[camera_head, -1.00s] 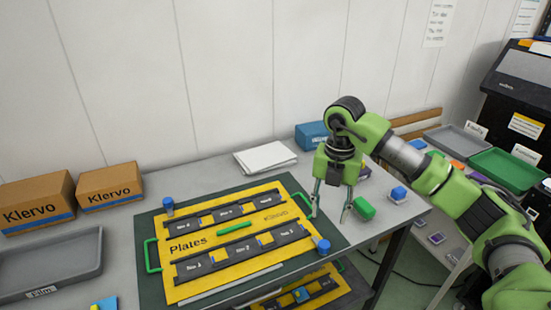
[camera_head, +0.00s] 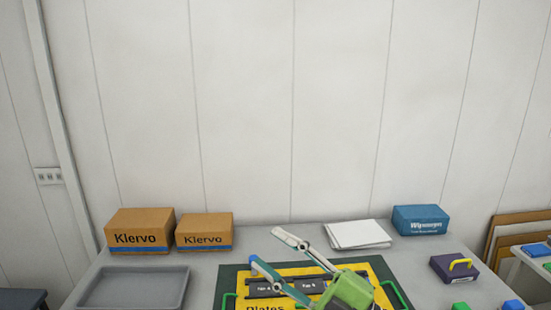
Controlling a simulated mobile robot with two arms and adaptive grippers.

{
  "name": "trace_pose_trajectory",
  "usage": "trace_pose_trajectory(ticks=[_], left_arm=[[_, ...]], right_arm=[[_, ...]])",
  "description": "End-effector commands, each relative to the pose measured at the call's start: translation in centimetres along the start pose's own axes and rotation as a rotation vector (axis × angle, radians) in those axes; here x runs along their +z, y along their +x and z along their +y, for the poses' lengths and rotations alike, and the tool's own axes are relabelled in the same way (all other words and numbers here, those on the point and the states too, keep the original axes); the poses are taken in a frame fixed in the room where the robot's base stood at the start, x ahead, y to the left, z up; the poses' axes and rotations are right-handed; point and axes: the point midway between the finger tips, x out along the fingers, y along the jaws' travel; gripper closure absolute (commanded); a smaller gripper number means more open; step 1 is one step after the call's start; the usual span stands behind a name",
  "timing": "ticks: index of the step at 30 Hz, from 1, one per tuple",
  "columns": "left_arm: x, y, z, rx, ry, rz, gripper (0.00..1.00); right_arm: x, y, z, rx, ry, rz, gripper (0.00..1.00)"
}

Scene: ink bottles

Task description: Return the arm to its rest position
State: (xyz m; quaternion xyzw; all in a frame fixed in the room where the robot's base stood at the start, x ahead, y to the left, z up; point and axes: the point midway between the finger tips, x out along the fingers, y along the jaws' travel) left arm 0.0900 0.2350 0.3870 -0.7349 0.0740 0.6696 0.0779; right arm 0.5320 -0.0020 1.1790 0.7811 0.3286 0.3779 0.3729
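My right gripper (camera_head: 264,247) is at the bottom centre of the head view. Whether the gripper touches the board cannot be told. The rest of the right arm is below the frame. My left gripper is not in view.
A grey tray (camera_head: 108,288) and two Klervo boxes (camera_head: 140,231) (camera_head: 204,231) stand at left. White papers (camera_head: 357,233), a blue box (camera_head: 420,219) and a dark purple block with a yellow handle (camera_head: 453,272) are at right.

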Motion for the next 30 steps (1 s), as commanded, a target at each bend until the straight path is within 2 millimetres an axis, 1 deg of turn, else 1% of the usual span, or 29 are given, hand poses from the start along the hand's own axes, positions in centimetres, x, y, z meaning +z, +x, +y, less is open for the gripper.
trace_pose_trajectory(ticks=[1, 2, 3, 5, 7, 8, 9, 11, 12, 14, 15, 17, 18, 20, 21, 23, 24, 26, 30], left_arm=[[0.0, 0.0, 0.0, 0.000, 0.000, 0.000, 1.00], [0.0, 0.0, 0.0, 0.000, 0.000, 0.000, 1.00], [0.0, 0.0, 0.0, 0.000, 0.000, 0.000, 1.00], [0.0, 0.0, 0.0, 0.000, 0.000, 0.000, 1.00], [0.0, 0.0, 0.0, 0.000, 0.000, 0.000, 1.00], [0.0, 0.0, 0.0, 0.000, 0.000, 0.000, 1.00], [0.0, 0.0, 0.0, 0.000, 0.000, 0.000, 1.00], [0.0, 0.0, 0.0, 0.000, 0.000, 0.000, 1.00], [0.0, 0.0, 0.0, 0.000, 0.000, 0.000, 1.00], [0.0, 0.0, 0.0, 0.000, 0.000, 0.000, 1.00], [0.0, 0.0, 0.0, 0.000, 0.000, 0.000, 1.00], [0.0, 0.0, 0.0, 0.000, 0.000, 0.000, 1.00], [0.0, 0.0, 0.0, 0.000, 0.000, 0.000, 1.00], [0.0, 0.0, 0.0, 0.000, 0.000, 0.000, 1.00], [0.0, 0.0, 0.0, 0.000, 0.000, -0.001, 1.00], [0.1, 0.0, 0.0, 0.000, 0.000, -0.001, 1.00], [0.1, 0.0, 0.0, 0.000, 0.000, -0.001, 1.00], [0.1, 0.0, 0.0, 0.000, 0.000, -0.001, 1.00], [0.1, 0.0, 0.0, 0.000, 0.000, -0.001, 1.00]], right_arm=[[1.1, -0.9, 1.2, 0.104, 0.065, -0.080, 0.60], [2.1, -1.6, 2.0, 0.161, 0.099, -0.135, 0.60], [3.5, -2.8, 2.8, 0.230, 0.146, -0.213, 0.60], [5.9, -5.0, 3.3, 0.320, 0.218, -0.342, 0.60], [8.8, -8.3, 2.9, 0.401, 0.306, -0.506, 0.60], [9.9, -9.9, 2.5, 0.427, 0.346, -0.580, 0.60], [11.4, -12.1, 1.4, 0.453, 0.400, -0.682, 0.60], [13.1, -15.8, -0.7, 0.475, 0.481, -0.838, 0.60], [14.0, -18.2, -2.4, 0.479, 0.535, -0.940, 0.60], [14.6, -21.7, -5.3, 0.466, 0.613, -1.087, 0.60], [14.7, -24.0, -7.3, 0.447, 0.664, -1.181, 0.60], [14.2, -27.3, -10.5, 0.408, 0.739, -1.312, 0.60], [13.6, -29.2, -12.5, 0.375, 0.787, -1.391, 0.60], [12.4, -31.7, -15.1, 0.323, 0.849, -1.491, 0.60], [11.5, -33.1, -16.7, 0.287, 0.887, -1.549, 0.60], [10.1, -34.9, -18.7, 0.234, 0.938, -1.622, 0.60], [9.1, -36.0, -19.9, 0.198, 0.970, -1.666, 0.60], [7.6, -37.4, -21.5, 0.145, 1.013, -1.723, 0.60], [3.8, -40.1, -24.7, 0.019, 1.107, -1.833, 0.60]])
